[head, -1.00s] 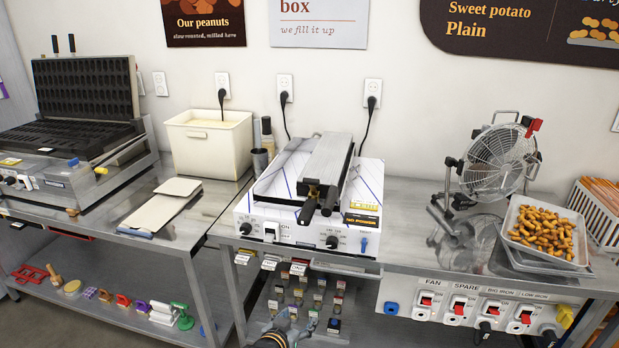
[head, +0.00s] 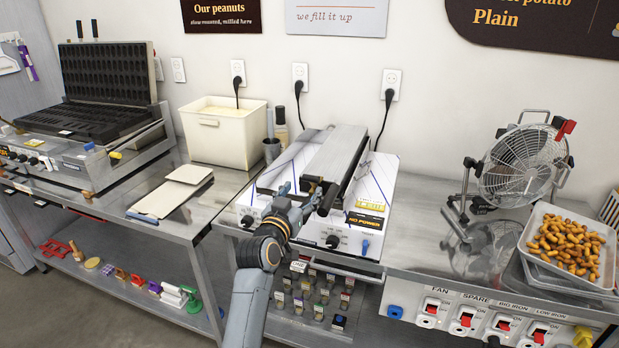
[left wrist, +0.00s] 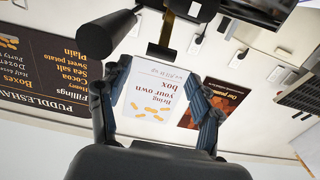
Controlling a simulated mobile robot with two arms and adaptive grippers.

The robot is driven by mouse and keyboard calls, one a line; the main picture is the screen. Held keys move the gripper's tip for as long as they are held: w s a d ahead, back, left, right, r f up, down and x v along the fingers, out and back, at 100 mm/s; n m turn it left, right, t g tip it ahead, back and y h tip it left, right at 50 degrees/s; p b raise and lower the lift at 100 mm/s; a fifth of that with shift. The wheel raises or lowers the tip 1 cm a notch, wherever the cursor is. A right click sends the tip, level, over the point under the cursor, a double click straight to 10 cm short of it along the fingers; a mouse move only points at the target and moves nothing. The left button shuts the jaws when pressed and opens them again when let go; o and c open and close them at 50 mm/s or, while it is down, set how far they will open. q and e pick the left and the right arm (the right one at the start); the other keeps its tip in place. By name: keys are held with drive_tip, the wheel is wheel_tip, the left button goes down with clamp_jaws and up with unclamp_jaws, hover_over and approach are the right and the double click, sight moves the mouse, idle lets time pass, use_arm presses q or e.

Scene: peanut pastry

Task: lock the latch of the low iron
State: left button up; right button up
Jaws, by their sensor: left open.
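The low iron (head: 335,150) sits on the middle steel counter with its long grey lid closed down. A black handle (head: 328,203) sticks out at its front. It also seems to show in the left wrist view as a large black grip (left wrist: 108,35). A brass-coloured strip, likely the latch (left wrist: 167,32), hangs at the top of the left wrist view; my gripper mostly hides this area in the head view. My left gripper (head: 298,190) is open and empty at the iron's front, just left of the handle. Whether it touches the latch I cannot tell. My right gripper is not in view.
A cream tub (head: 222,140) stands left of the iron, with a bottle and a dark cup between them. A fan (head: 525,165) and a tray of peanut pastries (head: 530,255) stand to the right. The counter between iron and fan is clear.

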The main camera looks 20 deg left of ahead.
sight(309, 178)
use_arm(q)
drive_tip(key=shift+w+p, duration=0.4)
drive_tip(key=shift+w, duration=2.75)
drive_tip(key=shift+d, duration=0.1)
clamp_jaws()
